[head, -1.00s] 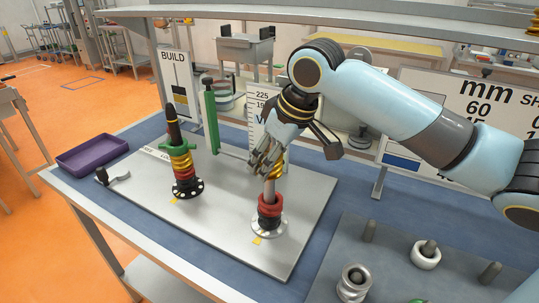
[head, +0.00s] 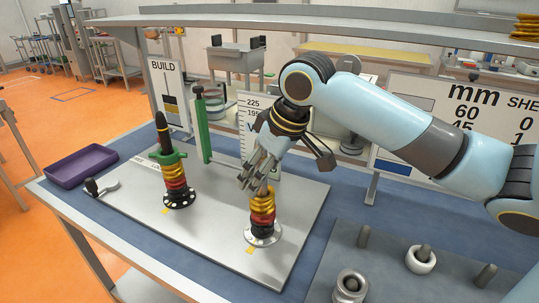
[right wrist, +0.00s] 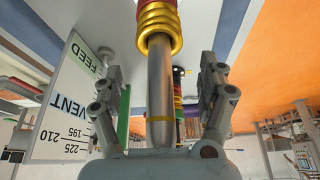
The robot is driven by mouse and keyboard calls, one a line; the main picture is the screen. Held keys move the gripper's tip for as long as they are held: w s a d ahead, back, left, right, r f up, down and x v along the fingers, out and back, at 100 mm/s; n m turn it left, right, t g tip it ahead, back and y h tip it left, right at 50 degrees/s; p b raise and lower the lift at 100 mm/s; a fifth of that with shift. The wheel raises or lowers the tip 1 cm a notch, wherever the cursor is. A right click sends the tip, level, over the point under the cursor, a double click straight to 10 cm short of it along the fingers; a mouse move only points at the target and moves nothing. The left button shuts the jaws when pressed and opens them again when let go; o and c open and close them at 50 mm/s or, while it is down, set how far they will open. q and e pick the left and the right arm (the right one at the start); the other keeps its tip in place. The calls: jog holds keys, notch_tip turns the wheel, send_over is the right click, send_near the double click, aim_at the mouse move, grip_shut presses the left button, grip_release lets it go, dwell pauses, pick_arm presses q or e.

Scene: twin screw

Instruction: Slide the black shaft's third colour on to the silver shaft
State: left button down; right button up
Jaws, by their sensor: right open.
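The black shaft (head: 161,130) stands upright at the left of the plate. From the top down it carries a green piece with side arms (head: 168,158), gold rings (head: 173,168) and red rings (head: 175,184). The silver shaft stands to its right, with red rings (head: 262,217) low down and gold rings (head: 262,201) on top of them. My right gripper (head: 257,177) is at the top of the silver shaft. The right wrist view shows the bare silver shaft (right wrist: 160,85) between its open fingers, touching neither, with gold rings (right wrist: 158,28) beyond the fingertips. My left gripper is out of view.
A green post (head: 201,125) stands behind the black shaft, and a height scale board (head: 250,112) behind the silver one. A purple tray (head: 82,165) and a small crank (head: 100,187) lie left. A grey pegged board (head: 390,255) is at front right.

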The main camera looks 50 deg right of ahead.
jog(key=v, duration=1.1)
dwell(0.4)
